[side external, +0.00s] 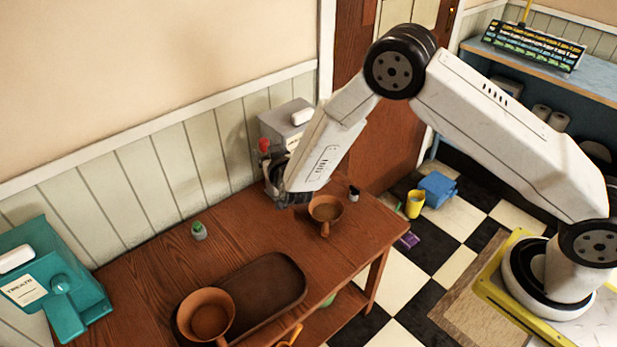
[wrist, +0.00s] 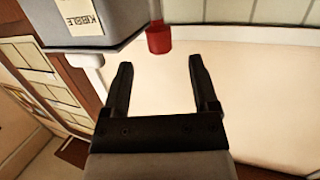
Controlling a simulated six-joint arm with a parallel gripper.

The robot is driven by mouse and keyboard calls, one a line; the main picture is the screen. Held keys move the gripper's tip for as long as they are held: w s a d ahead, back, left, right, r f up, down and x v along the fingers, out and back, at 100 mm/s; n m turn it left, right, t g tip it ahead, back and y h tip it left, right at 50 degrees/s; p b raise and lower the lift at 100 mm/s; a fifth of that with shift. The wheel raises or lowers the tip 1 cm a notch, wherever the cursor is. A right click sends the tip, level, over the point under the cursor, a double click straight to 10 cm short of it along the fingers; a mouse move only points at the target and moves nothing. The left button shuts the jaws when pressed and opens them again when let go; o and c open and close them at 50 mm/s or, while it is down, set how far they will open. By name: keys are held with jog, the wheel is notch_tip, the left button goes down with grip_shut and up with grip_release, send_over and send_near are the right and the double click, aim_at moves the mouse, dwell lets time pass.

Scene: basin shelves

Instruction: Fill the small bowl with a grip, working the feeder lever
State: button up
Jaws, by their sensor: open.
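The small brown bowl with a grip (side external: 325,208) stands upright on the wooden table, its grip pointing to the front. Its inside looks bare. A grey feeder (side external: 283,121) stands behind it against the wall, with a red-tipped lever (side external: 264,146) on its left. In the wrist view the feeder (wrist: 100,18) has a KIBBLE label, and the red lever end (wrist: 159,40) shows ahead of the fingertips, between their lines. My gripper (wrist: 161,66) is open and empty. In the side view my gripper (side external: 287,190) is beside the feeder, left of the small bowl, and its fingers are partly hidden.
A teal feeder (side external: 50,283) is at far left. A small green-topped item (side external: 198,231) and a dark-topped item (side external: 354,192) stand on the table.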

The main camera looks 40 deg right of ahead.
jog(key=shift+f, duration=0.1)
jog(key=shift+s+f+t+h, duration=0.15)
jog(key=shift+f+t+h, duration=0.3)
jog(key=shift+t, duration=0.65)
jog(key=x, duration=0.7)
jog(key=shift+w, duration=0.4)
jog(key=shift+d+f, duration=0.1)
grip_shut()
dwell(1.0)
